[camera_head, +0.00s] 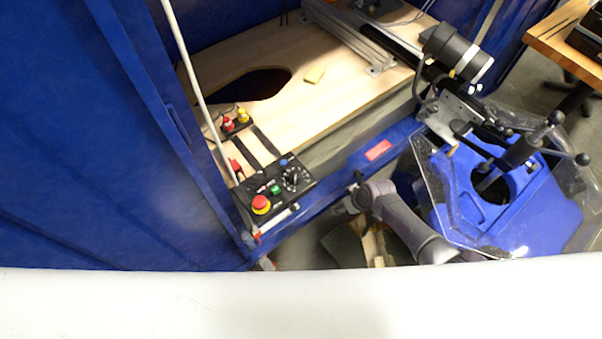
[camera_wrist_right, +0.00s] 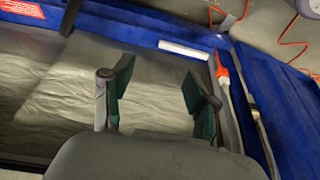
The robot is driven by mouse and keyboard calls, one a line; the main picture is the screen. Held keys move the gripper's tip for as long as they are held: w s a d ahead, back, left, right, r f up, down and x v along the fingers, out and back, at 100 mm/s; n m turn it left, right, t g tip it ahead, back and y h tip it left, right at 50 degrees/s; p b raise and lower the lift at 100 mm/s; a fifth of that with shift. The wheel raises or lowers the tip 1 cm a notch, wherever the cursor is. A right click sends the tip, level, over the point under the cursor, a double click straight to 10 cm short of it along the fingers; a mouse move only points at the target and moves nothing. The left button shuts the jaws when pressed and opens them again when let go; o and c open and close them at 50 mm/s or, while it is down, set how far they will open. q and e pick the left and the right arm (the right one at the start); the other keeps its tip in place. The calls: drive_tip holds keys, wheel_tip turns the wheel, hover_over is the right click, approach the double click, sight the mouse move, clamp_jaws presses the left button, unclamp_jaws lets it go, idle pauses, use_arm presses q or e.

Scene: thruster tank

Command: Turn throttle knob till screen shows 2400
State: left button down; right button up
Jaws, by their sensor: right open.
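The throttle knob (camera_head: 293,178) is a black dial with white marks around it. It sits on a black control box (camera_head: 240,193) at the corner of the wooden deck in the head view. No screen with readable digits shows in either view. My right arm reaches in from the lower right in the head view, and my right gripper (camera_head: 349,203) is to the right of the box, apart from the knob. In the right wrist view the right gripper (camera_wrist_right: 158,88) is open, with nothing between its fingers. The knob is not visible there. My left gripper is not in view.
The box also bears a red stop button (camera_head: 261,204), a green button (camera_head: 274,190) and a blue button (camera_head: 283,162). A thin pale pole (camera_head: 198,90) rises behind it. The blue tank rim (camera_head: 330,199) runs alongside. A blue thruster stand (camera_head: 540,205) is at right.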

drive_tip(key=w+a+r+n+y+b, duration=0.2)
drive_tip(key=w+a+r+n+b, duration=0.3)
drive_tip(key=w+r, duration=0.55)
wheel_tip(320, 180, up, 23)
drive_tip(key=n+g+h+b, duration=0.2)
drive_tip(key=n+g+b, duration=0.4)
drive_tip(key=n, duration=0.7)
hover_over(297, 174)
drive_tip(key=w+d, duration=0.3)
drive_tip(key=d, duration=0.1)
drive_tip(key=x, duration=1.3)
drive_tip(key=shift+a, duration=0.1)
